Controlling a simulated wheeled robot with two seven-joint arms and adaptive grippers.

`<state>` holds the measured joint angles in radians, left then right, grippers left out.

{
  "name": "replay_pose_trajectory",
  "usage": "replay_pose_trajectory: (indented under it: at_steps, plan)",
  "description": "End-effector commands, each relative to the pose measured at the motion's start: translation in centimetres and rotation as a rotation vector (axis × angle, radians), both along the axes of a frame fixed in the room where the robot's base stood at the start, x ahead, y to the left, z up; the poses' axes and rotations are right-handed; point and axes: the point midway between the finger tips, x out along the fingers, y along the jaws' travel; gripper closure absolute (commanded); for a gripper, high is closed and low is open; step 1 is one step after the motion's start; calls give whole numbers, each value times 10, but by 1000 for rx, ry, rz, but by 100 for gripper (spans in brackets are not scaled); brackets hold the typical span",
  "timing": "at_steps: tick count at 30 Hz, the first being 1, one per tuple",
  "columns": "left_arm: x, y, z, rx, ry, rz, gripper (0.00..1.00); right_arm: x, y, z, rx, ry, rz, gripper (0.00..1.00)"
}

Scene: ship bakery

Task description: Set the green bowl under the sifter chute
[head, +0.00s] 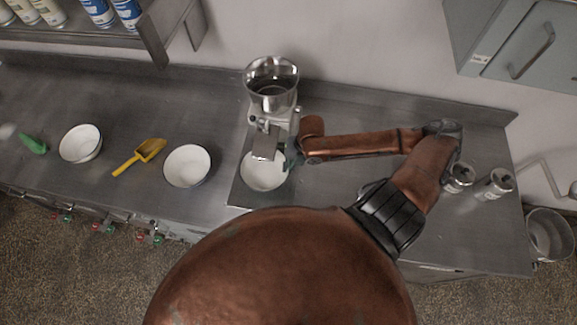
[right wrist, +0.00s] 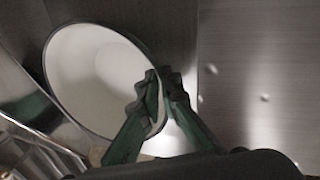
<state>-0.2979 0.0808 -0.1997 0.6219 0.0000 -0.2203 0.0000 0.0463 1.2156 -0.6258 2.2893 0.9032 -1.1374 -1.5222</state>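A bowl (head: 262,177) with a white inside and a thin dark rim sits below the chute (head: 266,146) of the metal sifter (head: 272,88); its outer colour is hard to tell. My right gripper (head: 292,158) is at the bowl's right edge. In the right wrist view the bowl (right wrist: 88,75) fills the upper left, and the right gripper's green fingers (right wrist: 164,95) are closed on either side of its rim. The chute hides part of the bowl in the head view. My left gripper is not in view.
Two more white-lined bowls (head: 187,167) (head: 81,144) stand to the left, with a yellow scoop (head: 140,156) between them and a green scoop (head: 34,144) at far left. Two cans (head: 495,184) (head: 458,177) stand at right near my forearm. The counter right of the sifter is otherwise mostly clear.

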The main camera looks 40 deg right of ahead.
Motion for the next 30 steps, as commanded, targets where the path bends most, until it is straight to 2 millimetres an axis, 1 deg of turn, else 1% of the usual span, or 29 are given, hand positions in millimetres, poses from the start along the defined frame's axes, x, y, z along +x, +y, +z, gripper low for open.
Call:
replay_pose_trajectory:
  at_steps: [1, 6, 7, 14, 17, 20, 23, 30]
  plan:
    - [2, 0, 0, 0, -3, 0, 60, 0, 0, 0, 0, 0, 0, 91]
    - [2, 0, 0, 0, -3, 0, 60, 0, 0, 0, 0, 0, 0, 79]
    - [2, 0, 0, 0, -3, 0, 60, 0, 0, 0, 0, 0, 0, 78]
    - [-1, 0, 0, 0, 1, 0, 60, 0, 0, 0, 0, 0, 0, 78]
    - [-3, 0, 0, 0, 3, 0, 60, 0, -1, 4, -1, -2, 0, 78]
    - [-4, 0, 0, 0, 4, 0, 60, -2, -4, 14, -1, -2, 0, 78]
    - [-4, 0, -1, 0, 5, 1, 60, -5, -8, 31, -4, -2, 1, 78]
    - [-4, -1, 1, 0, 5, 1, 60, -13, -18, 79, -5, -1, 0, 78]
